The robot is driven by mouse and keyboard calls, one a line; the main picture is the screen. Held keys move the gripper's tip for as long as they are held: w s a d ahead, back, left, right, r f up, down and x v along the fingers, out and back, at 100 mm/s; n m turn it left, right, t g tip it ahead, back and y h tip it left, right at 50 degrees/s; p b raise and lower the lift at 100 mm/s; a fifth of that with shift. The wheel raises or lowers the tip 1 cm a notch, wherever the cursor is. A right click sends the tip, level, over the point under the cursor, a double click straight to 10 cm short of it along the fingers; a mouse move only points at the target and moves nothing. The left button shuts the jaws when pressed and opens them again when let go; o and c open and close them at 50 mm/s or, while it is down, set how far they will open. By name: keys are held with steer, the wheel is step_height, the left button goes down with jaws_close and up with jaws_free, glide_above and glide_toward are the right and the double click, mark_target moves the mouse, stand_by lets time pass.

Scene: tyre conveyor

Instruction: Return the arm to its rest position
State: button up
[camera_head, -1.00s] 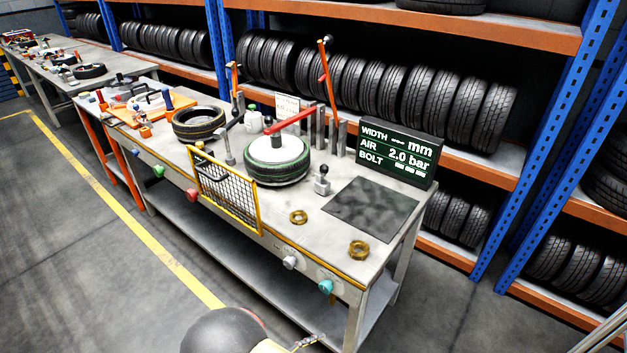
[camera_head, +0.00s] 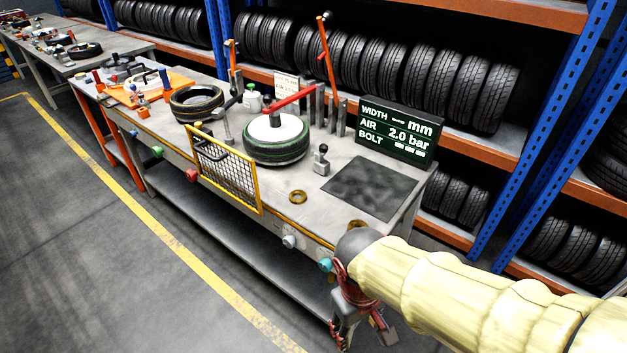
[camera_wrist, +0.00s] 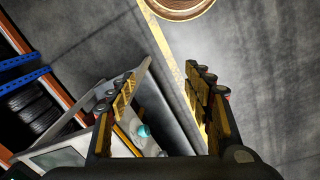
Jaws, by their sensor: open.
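My arm, in a pale yellow sleeve, reaches in from the lower right of the head view. My gripper (camera_head: 362,325) hangs below its dark wrist joint, in front of the near right corner of the workbench (camera_head: 345,165). In the wrist view my gripper (camera_wrist: 160,95) has its two yellow and black fingers spread wide, with nothing between them but the bench edge and floor behind. A teal knob (camera_wrist: 143,131) on the bench front shows between the fingers, farther off.
A tyre on a white hub (camera_head: 276,138), a yellow mesh guard (camera_head: 228,172), a brass ring (camera_head: 298,197) and a display (camera_head: 397,133) stand on the bench. Tyre racks with blue posts (camera_head: 545,140) are behind. The floor (camera_head: 100,260) at left is clear.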

steer(key=s+d+r+m+t, duration=0.1)
steer(key=d+r+m+t, duration=0.4)
steer(key=d+r, duration=0.5)
steer(key=shift+s+r+m+y, duration=0.15)
steer(key=shift+r+m+y, duration=0.2)
steer(key=shift+r, duration=1.25)
